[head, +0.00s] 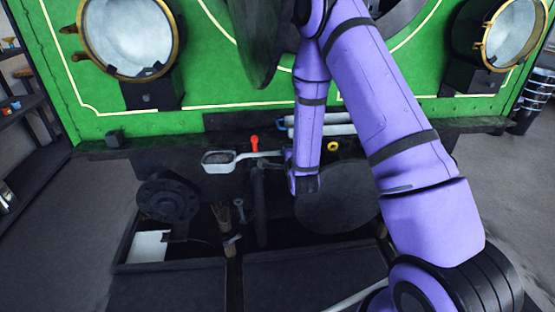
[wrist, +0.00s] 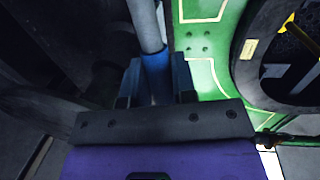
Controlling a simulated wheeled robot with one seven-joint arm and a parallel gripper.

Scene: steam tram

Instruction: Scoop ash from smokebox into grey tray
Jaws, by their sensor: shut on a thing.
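A pale scoop (head: 235,157) shows left of my forearm in the head view, below the green front. Dark grey stuff or shadow fills its bowl; I cannot tell which. Its handle runs right towards my gripper (head: 290,158), which is partly hidden by the arm. In the wrist view my gripper (wrist: 155,88) is shut on the blue grip of a pale rod (wrist: 145,22), seemingly the scoop handle. The smokebox opening (head: 408,14) is at the top, largely behind my arm. I cannot identify the grey tray with certainty.
A dark door (head: 258,50) hangs edge-on beside the opening. Two round lamps (head: 130,38) (head: 512,35) flank it. Below lie a dark wheel-like part (head: 168,200), a brush (head: 225,222), a pale flat piece (head: 150,246) and a dark round object (head: 340,212). Open floor shows at both sides.

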